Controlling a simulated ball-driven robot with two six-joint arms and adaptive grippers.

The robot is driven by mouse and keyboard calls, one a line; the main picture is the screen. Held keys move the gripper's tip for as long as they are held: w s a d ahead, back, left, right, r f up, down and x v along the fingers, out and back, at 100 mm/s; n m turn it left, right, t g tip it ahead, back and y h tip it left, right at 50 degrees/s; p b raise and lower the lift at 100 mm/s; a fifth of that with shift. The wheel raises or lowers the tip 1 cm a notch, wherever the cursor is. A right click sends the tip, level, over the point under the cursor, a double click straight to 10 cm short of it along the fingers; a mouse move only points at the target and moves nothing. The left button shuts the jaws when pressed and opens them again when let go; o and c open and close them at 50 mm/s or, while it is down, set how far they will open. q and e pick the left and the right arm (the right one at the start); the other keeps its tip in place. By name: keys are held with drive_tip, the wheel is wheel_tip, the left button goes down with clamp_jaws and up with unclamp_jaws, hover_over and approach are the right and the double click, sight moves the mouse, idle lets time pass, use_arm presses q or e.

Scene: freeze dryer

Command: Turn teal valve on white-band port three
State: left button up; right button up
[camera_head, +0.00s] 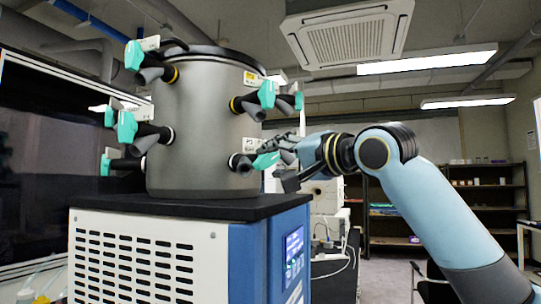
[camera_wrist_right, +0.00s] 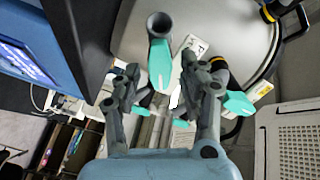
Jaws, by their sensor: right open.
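The grey drum (camera_head: 205,125) carries several black ports with teal valves. A lower right port with a pale band (camera_head: 233,160) has a teal valve (camera_head: 265,161) and a white label (camera_head: 251,144) above it. My right gripper (camera_head: 268,150) is at this valve, coming in from the right; its fingers partly cover the port. In the wrist view, the open fingers (camera_wrist_right: 162,75) stand on either side of a teal valve (camera_wrist_right: 160,62) below a round port mouth (camera_wrist_right: 159,24). Contact cannot be told. My left gripper is not in view.
A yellow-banded port with a teal valve (camera_head: 267,94) is above my right gripper. Other teal valves (camera_head: 127,127) are on the drum's left side. The drum stands on a black top over a white and blue cabinet (camera_head: 150,255). Shelves (camera_head: 445,190) stand behind.

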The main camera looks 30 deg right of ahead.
sight(267, 160)
drive_tip(key=shift+x, duration=1.2)
clamp_jaws()
